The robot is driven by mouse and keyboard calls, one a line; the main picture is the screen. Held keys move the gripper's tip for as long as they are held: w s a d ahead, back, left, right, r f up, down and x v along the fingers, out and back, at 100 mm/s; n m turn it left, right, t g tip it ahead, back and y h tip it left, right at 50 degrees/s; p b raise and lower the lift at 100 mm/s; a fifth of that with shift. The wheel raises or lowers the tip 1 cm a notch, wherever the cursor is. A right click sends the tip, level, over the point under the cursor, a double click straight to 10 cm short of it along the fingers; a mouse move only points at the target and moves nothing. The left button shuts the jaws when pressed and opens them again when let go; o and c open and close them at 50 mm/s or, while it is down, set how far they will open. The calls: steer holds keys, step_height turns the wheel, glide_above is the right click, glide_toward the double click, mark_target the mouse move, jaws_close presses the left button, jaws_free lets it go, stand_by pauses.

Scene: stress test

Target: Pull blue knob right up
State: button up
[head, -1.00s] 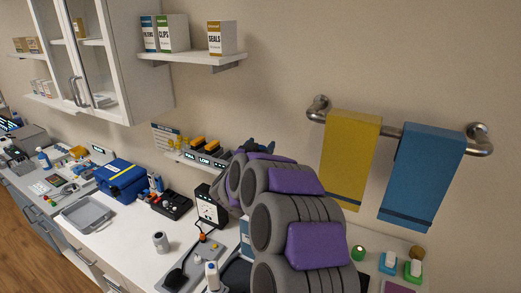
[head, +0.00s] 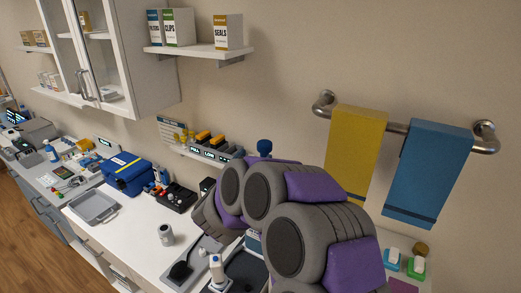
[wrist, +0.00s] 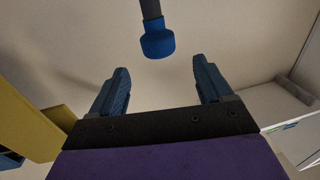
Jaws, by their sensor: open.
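The blue knob (wrist: 158,40) is a short round cap on a dark stem, at the top middle of the wrist view. My gripper (wrist: 161,64) is open, with its two dark blue fingers spread on either side of the knob's line. The knob shows just past the fingertips, and I see no contact. In the head view a rounded blue piece (head: 264,147) pokes up above my arm and looks like the knob. My arm hides the gripper's jaws and the lower stem there.
A small shelf of labelled bins (head: 211,150) is left of my arm. A yellow towel (head: 355,150) and a blue towel (head: 428,172) hang on a rail at right. The white counter (head: 135,238) below holds a blue case (head: 127,174) and a grey tray (head: 93,207).

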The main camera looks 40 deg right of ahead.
steer(key=v, duration=0.6)
steer(key=shift+a, duration=0.15)
